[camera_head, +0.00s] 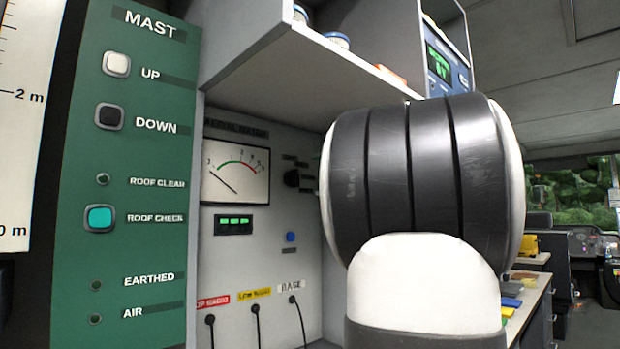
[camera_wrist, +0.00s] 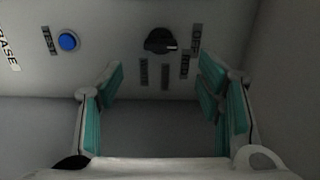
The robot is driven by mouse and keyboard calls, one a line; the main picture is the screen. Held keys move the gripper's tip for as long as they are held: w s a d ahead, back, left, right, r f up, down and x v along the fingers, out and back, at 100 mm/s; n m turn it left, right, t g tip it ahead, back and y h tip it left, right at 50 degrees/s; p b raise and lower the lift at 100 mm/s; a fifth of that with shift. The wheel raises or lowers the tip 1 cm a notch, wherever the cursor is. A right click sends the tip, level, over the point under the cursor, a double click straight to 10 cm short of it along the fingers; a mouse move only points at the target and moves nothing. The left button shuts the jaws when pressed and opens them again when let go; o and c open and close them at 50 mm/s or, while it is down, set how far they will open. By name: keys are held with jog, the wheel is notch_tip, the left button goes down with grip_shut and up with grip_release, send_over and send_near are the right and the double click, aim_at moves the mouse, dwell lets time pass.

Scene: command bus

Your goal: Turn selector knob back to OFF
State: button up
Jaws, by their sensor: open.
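The selector knob (camera_wrist: 159,40) is black and round, on the grey panel in the wrist view. Its white mark points right and slightly down, between the OFF label (camera_wrist: 196,38) and the label below it; I cannot tell which one it is set to. The knob also shows in the head view (camera_head: 291,178), just left of my arm. My gripper (camera_wrist: 161,70) is open, with a teal-padded finger on each side and nothing between them. The knob lies ahead of the gap between the fingers, and no finger appears to touch it. In the head view my arm hides the gripper.
A blue TEST button (camera_wrist: 68,41) sits left of the knob. A meter (camera_head: 236,173) and plugged cables (camera_head: 256,318) are on the same panel. A shelf (camera_head: 330,50) juts out above. The green MAST panel (camera_head: 125,200) stands at the left.

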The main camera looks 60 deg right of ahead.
jog(key=shift+v, duration=1.45)
jog(key=shift+a, duration=0.1)
jog(key=w+a+f+n+g+y, duration=0.25)
jog(key=a+f, duration=0.25)
jog(key=a, duration=0.3)
jog(key=w+a+f+n+g+y, duration=0.1)
jog(key=w+a+f+n+y, duration=0.15)
jog(key=w+a+f, duration=0.4)
jog(key=s+a+f+n+g+y, duration=0.25)
jog(key=a+f, duration=0.35)
jog(key=a, duration=0.4)
jog(key=s+a+f+n+g+y, duration=0.25)
jog(key=a+f, duration=0.25)
jog(key=a, duration=0.6)
jog(key=s+a+f+n+g+h, duration=0.2)
jog(key=s+a+f+n+g, duration=0.3)
jog(key=s+a+f, duration=0.4)
jog(key=s+d+f+n+g+h, duration=0.1)
jog(key=s+f+n+g+h, duration=0.4)
jog(key=s+f, duration=0.65)
notch_tip(320, 180, up, 24)
jog(key=t+y+p, duration=0.1)
jog(key=t+p, duration=0.4)
jog(key=p, duration=1.7)
jog(key=shift+s+d+r+n, duration=0.15)
jog(key=shift+s+n, duration=0.05)
jog(key=shift+n, duration=0.1)
